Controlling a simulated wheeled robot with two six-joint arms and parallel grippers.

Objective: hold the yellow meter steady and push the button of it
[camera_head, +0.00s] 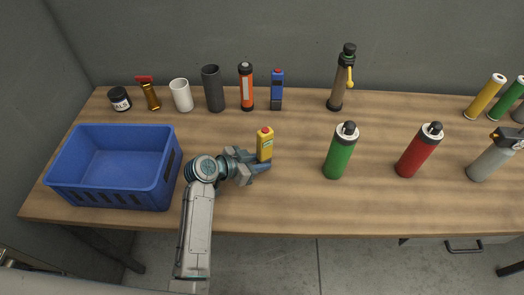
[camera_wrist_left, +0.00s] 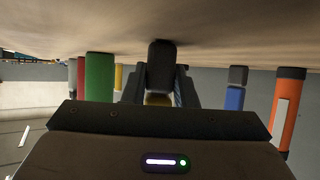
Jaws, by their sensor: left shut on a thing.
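The yellow meter (camera_head: 265,147) stands upright on the wooden table near the middle, with a red button (camera_head: 265,130) on its top. My left gripper (camera_head: 262,167) reaches in from the left and is shut on the meter's lower part. Nothing covers the red button. In the left wrist view, which looks upside down, a bit of yellow (camera_wrist_left: 157,99) shows between the fingers of my left gripper (camera_wrist_left: 160,85), by a dark block. My right gripper is in neither view.
A blue crate (camera_head: 115,193) stands left of my left arm. A green cylinder (camera_head: 340,155) and a red cylinder (camera_head: 417,155) stand to the right. A blue device (camera_head: 277,92) and an orange tube (camera_head: 246,90) stand behind the meter. The table's front middle is clear.

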